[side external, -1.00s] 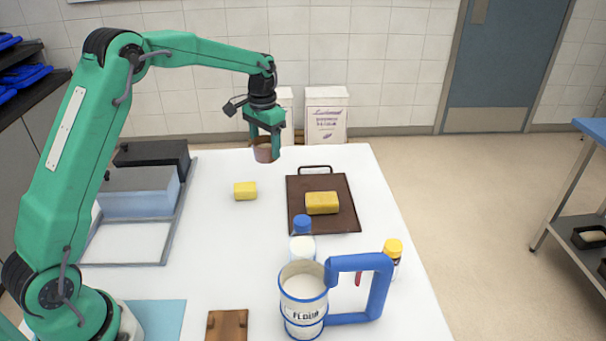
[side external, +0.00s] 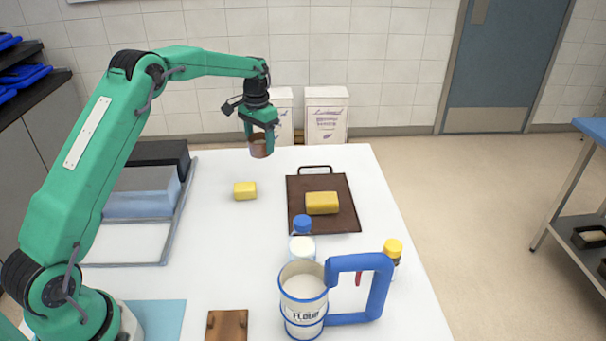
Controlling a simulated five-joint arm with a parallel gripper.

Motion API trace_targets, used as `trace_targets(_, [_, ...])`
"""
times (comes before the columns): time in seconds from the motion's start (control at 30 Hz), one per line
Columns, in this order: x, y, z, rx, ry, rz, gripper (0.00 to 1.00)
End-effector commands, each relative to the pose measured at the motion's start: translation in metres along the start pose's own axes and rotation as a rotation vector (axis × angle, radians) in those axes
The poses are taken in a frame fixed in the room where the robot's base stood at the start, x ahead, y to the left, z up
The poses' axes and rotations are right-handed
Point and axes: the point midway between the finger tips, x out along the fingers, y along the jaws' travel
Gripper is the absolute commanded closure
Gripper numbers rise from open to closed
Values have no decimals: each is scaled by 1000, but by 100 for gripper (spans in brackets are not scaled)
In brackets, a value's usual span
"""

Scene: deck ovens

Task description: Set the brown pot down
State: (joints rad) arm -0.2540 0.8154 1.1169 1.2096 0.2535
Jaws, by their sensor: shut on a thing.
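The brown pot (side external: 261,149) is a small brown cup shape near the far edge of the white table (side external: 240,260). My gripper (side external: 259,135) points down and is shut on the pot, with its green fingers around the pot's upper part. The pot looks upright. I cannot tell for sure whether its base is above the table or touching it.
A yellow block (side external: 245,190) lies in front of the pot. A dark board (side external: 298,217) with another yellow block (side external: 322,203) lies to the right. White flour bags (side external: 326,115) stand behind. A flour mug (side external: 304,298) and bottles (side external: 302,240) stand nearer.

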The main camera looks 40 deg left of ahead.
Motion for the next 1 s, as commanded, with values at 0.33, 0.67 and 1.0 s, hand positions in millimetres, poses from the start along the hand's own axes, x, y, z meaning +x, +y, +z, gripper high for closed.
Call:
trace_targets(0.33, [35, -57, -9, -3, 0, 0, 66])
trace_targets(0.67, [49, -80, -14, 0, 1, 0, 66])
trace_targets(1.0, [62, -80, -13, 0, -1, 0, 66])
